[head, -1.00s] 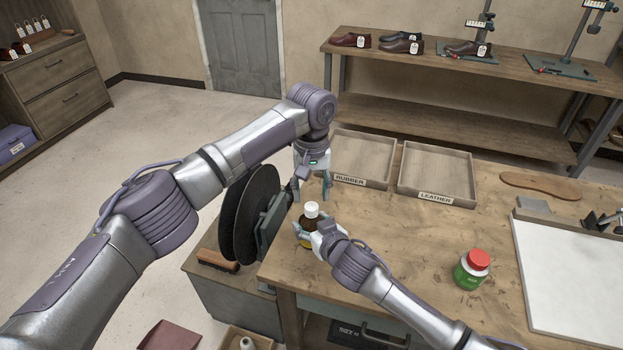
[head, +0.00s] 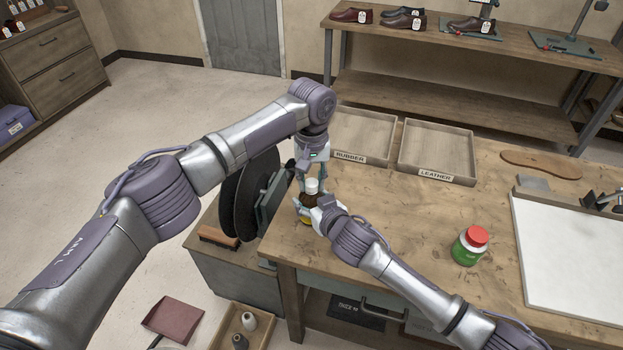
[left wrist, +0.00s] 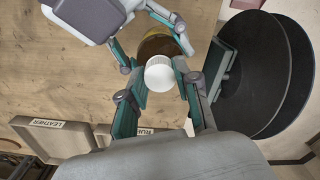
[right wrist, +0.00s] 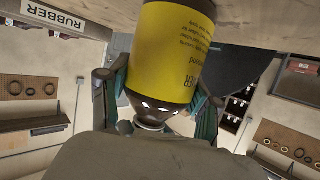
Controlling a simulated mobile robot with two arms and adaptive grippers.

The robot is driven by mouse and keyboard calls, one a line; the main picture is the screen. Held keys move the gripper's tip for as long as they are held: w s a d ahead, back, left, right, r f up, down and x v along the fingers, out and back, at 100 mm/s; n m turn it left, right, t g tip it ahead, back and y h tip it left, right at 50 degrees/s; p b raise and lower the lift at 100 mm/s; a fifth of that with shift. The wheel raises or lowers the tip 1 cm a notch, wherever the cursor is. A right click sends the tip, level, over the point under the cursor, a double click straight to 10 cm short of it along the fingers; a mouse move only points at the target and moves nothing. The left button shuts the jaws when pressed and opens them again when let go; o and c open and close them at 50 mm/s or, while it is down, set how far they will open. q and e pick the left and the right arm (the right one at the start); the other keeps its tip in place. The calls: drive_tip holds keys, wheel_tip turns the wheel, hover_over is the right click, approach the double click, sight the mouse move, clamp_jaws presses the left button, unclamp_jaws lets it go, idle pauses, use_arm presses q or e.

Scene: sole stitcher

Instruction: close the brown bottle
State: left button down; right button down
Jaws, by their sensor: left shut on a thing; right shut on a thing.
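The brown bottle (head: 307,201) with a yellow label stands upright near the left end of the workbench. Its white cap (head: 312,186) sits at the top of the bottle; it also shows in the left wrist view (left wrist: 160,73). How tightly the cap sits cannot be told. My left gripper (head: 311,180) points down from above and is shut on the cap. My right gripper (head: 309,208) is shut on the bottle's side. The right wrist view shows the bottle's yellow label (right wrist: 172,50) and dark shoulder between the fingers.
A green bottle with a red lid (head: 469,246) stands to the right on the workbench (head: 400,215). Trays marked RUBBER (head: 350,158) and LEATHER (head: 435,176) lie behind. Black sanding discs (head: 233,212) are close on the left. A white board (head: 570,255) lies at the right.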

use_arm(q)
drive_tip(key=m, duration=1.4)
drive_tip(key=shift+m, duration=0.4)
drive_tip(key=c, duration=0.7)
unclamp_jaws()
drive_tip(key=shift+c, duration=0.2)
wheel_tip(320, 180, up, 12)
